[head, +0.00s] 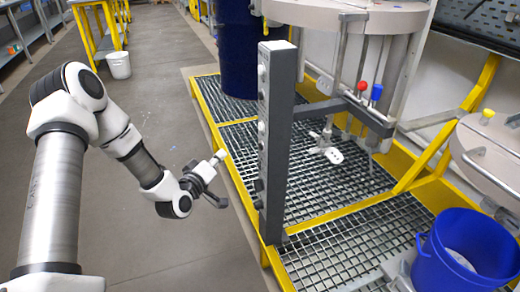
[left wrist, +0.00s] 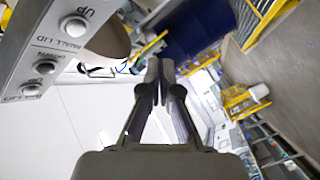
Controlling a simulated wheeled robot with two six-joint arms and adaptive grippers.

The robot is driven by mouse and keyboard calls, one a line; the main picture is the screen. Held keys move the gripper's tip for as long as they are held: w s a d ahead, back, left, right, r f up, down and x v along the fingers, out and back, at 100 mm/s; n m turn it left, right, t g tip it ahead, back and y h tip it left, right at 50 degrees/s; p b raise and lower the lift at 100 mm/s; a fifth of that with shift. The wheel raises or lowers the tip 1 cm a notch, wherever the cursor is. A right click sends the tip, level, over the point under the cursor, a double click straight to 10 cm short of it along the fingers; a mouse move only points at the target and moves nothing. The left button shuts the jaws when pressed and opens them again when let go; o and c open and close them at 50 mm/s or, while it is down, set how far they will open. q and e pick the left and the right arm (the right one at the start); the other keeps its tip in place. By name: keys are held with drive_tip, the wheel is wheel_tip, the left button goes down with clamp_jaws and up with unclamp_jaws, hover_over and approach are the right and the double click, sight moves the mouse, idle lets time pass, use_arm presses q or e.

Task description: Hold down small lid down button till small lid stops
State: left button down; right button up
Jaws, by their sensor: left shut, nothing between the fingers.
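The grey control column (head: 275,140) stands upright at the grating's near edge, its buttons on the left face. In the left wrist view its panel (left wrist: 30,35) is at upper left, tilted, with "SMALL LID" lettering. A round button next to the word DOWN (left wrist: 45,67) and one next to UP (left wrist: 73,27) show there. My left gripper (head: 220,203) is left of the column, apart from it. In the left wrist view its dark fingers (left wrist: 158,68) are shut and empty, right of the panel and not touching a button. I cannot tell which lid is the small one.
A pale round lid top (head: 350,14) with agitator shafts is at upper centre; another pale lid (head: 492,150) is at right. A blue bucket (head: 465,262) stands lower right. Yellow-edged grating (head: 350,248) lies around the column.

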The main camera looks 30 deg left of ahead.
sight(261, 147)
use_arm(q)
drive_tip(key=w+d+b, duration=0.4)
drive_tip(key=w+d, duration=0.1)
drive_tip(key=w, duration=0.1)
drive_tip(key=shift+w+d+b, duration=0.3)
drive_tip(key=shift+d, duration=0.05)
idle(1.2)
drive_tip(key=shift+w+d, duration=0.25)
drive_tip(key=shift+w, duration=0.05)
